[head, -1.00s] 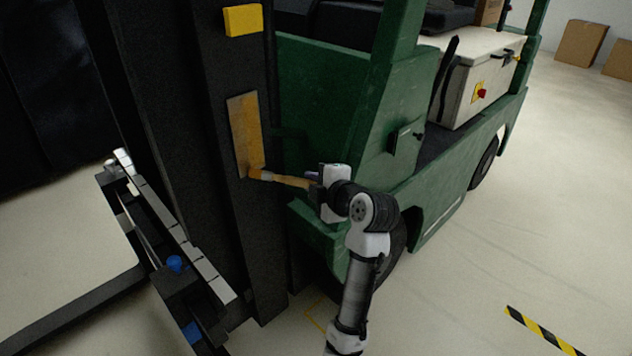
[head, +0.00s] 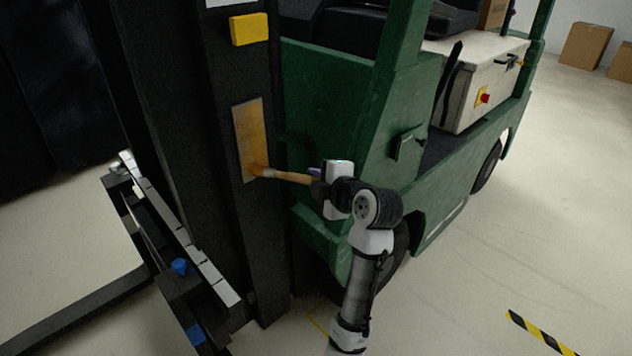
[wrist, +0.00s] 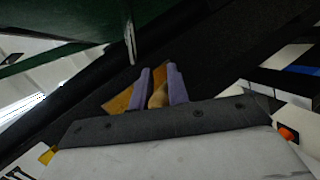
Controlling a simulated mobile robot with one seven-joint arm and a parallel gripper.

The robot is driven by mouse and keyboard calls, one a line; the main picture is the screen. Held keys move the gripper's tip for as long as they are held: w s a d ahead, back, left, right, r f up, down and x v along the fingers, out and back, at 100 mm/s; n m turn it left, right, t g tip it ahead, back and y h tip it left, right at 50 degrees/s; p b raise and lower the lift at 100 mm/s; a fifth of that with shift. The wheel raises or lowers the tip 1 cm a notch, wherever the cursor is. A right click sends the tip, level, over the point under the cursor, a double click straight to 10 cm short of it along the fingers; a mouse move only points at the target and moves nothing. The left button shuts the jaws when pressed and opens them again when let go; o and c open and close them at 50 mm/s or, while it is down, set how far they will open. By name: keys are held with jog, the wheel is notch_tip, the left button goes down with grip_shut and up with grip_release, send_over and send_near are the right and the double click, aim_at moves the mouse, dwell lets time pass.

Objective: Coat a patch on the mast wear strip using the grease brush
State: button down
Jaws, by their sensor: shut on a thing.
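The mast wear strip (head: 241,125) is an upright tan plate on the dark mast. An orange-brown coating covers much of it, with a greyer band along its left edge. My gripper (head: 314,186) is to the right of the strip's lower end, shut on the grease brush (head: 290,177). The brush points left, and its bristle tip appears to touch the lower part of the strip. In the wrist view, purple fingers (wrist: 160,86) close on the tan brush handle (wrist: 158,97). The orange strip (wrist: 119,102) shows partly behind the fingers; the bristles are hidden there.
The green truck body (head: 330,100) stands close behind and right of my gripper. A yellow block (head: 250,29) sits on the mast above the strip. The fork carriage (head: 190,265) with blue parts is at lower left. Open floor lies at right.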

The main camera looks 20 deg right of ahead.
jog(key=shift+r, duration=0.4)
jog(key=shift+r+p, duration=1)
jog(key=shift+r, duration=0.55)
jog(key=shift+r+p, duration=0.95)
jog(key=shift+r, duration=0.7)
jog(key=shift+w+r+p, duration=0.1)
jog(key=shift+r+p, duration=0.85)
jog(key=shift+r, duration=0.55)
